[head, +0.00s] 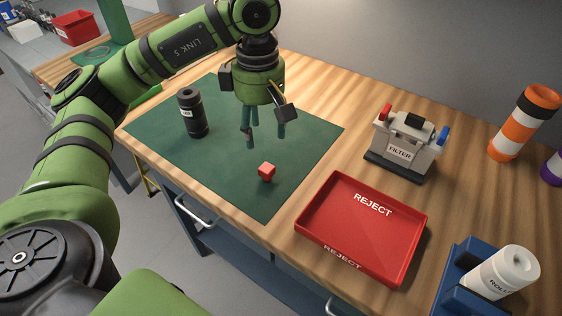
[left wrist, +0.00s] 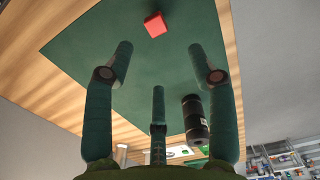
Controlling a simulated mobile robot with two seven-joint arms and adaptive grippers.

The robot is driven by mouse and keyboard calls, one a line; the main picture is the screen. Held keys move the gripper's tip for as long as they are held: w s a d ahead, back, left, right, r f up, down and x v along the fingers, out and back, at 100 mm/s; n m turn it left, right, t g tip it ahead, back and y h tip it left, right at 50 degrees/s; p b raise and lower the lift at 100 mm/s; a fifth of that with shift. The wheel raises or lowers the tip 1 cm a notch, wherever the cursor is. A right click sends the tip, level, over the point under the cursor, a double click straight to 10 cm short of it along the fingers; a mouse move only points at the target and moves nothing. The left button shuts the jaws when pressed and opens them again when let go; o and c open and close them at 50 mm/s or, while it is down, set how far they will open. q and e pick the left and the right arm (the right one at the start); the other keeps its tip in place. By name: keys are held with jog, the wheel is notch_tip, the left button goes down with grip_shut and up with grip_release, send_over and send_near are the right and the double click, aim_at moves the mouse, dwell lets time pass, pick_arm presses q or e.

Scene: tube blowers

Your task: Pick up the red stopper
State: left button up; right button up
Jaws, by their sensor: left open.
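The red stopper (head: 267,172) is a small red cube-like block lying on the green mat (head: 300,130) near its front edge. It also shows at the top of the left wrist view (left wrist: 155,24), beyond the fingertips. My left gripper (head: 262,132) hangs fingers down above the mat, a little behind the stopper in the head view. Its fingers (left wrist: 158,75) are spread, with nothing between them, and do not touch the stopper. My right gripper is in neither view.
A black cylinder (head: 192,113) stands on the mat left of the gripper. A red REJECT tray (head: 318,222) lies to the right of the stopper. A FILTER unit (head: 402,148), an orange-and-white cylinder (head: 524,122) and a blue holder with a white roll (head: 503,272) stand farther right.

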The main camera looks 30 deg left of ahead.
pick_arm(q)
jog(key=b, duration=0.3)
send_over(268, 168)
notch_tip(268, 168, down, 5)
jog(key=shift+w+a+r, duration=0.1)
jog(key=shift+s+f+b, duration=0.6)
jog(key=shift+f+b, duration=0.3)
jog(key=shift+b, duration=0.05)
jog(key=shift+w+f, duration=0.1)
jog(key=shift+f, duration=0.25)
jog(key=shift+w+f, duration=0.1)
jog(key=shift+f, duration=0.3)
jog(key=shift+f+p, duration=0.4)
jog(key=f, duration=0.4)
jog(key=shift+w+f+p, duration=0.25)
jog(key=shift+f+p, duration=0.1)
jog(key=shift+p, duration=0.05)
jog(key=c, duration=0.9)
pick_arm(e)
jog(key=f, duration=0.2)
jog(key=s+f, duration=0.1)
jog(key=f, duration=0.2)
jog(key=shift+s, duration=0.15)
